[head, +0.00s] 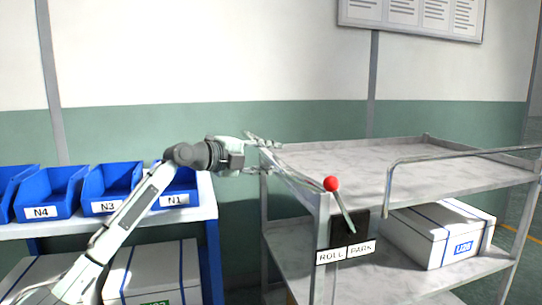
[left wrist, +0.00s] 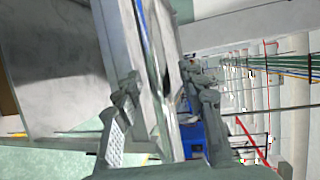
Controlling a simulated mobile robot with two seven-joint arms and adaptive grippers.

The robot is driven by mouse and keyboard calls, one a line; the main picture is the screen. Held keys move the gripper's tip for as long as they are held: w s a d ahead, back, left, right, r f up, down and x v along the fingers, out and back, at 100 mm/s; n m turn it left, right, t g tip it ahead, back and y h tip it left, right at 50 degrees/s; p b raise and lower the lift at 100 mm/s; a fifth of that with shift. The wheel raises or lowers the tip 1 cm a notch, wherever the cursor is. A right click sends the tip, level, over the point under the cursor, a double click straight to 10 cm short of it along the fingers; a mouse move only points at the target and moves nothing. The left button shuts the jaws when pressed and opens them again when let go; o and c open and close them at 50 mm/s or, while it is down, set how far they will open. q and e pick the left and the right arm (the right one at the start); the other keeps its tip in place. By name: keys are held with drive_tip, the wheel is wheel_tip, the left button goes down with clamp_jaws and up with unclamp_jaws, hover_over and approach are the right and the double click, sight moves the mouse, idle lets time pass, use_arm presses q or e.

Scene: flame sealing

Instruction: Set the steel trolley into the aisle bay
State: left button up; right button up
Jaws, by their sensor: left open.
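The steel trolley (head: 400,166) stands at the right in the head view, with grey shelves and a bent tube handle (head: 392,178) on its near right side. A lever with a red knob (head: 331,184) rises from a dark plate on its near corner post, above a label reading ROLL and PARK (head: 345,252). The knob leans left, toward ROLL. My left gripper (head: 272,157) is open at the trolley's left end, with its fingers around the top shelf's edge. In the left wrist view the open fingers (left wrist: 163,88) straddle a grey trolley edge; contact is unclear. My right gripper is out of view.
A bench (head: 110,226) at the left carries blue bins (head: 108,183) labelled N1, N3 and N4, with white boxes (head: 155,272) below. A yellow floor line (head: 508,231) shows at far right.

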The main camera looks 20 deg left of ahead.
use_arm(q)
drive_tip(key=shift+w+d, duration=0.1)
drive_tip(key=shift+w, duration=0.05)
drive_tip(key=shift+c, duration=0.6)
clamp_jaws()
